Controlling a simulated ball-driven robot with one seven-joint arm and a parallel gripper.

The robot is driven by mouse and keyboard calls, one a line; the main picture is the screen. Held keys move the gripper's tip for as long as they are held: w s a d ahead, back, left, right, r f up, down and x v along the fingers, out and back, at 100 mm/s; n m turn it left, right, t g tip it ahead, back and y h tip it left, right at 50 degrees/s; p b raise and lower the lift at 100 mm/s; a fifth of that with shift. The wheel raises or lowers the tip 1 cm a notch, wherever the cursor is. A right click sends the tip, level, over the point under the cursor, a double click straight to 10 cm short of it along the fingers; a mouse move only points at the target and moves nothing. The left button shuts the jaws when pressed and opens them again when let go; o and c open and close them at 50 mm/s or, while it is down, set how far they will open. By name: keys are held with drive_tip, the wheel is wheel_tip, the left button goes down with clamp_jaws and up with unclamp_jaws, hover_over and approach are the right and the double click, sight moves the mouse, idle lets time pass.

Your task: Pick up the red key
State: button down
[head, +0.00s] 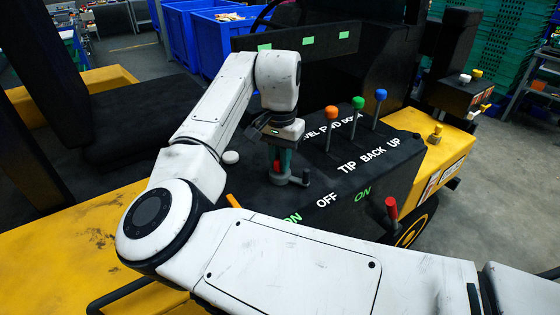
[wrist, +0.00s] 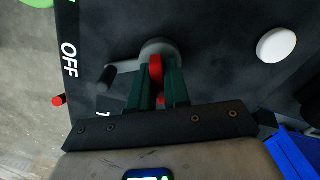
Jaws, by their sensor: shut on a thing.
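The red key (wrist: 156,68) stands at the grey round switch base (wrist: 158,47) on the black console, between my gripper's two green fingers. My gripper (wrist: 159,82) is shut on the key. In the head view my gripper (head: 283,162) points down over the grey base (head: 289,178), and a small part of the red key (head: 276,165) shows at the fingers. The fingers hide most of the key, so I cannot tell whether it is fully seated in the base.
A black-tipped handle (head: 305,176) sticks out beside the grey base. Orange (head: 331,113), green (head: 358,103) and blue (head: 381,95) knobbed levers stand behind. A red-handled lever (head: 391,207) is at the console's right side. A white round button (head: 230,157) lies left. Blue bins (head: 205,38) stand behind.

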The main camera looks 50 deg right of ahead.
drive_tip(key=shift+r, duration=0.6)
drive_tip(key=s+r, duration=1.1)
drive_tip(key=s, duration=0.3)
drive_tip(key=shift+d+r, duration=0.3)
drive_tip(key=shift+d, duration=0.15)
drive_tip(key=shift+r, duration=0.1)
drive_tip(key=shift+p, duration=0.35)
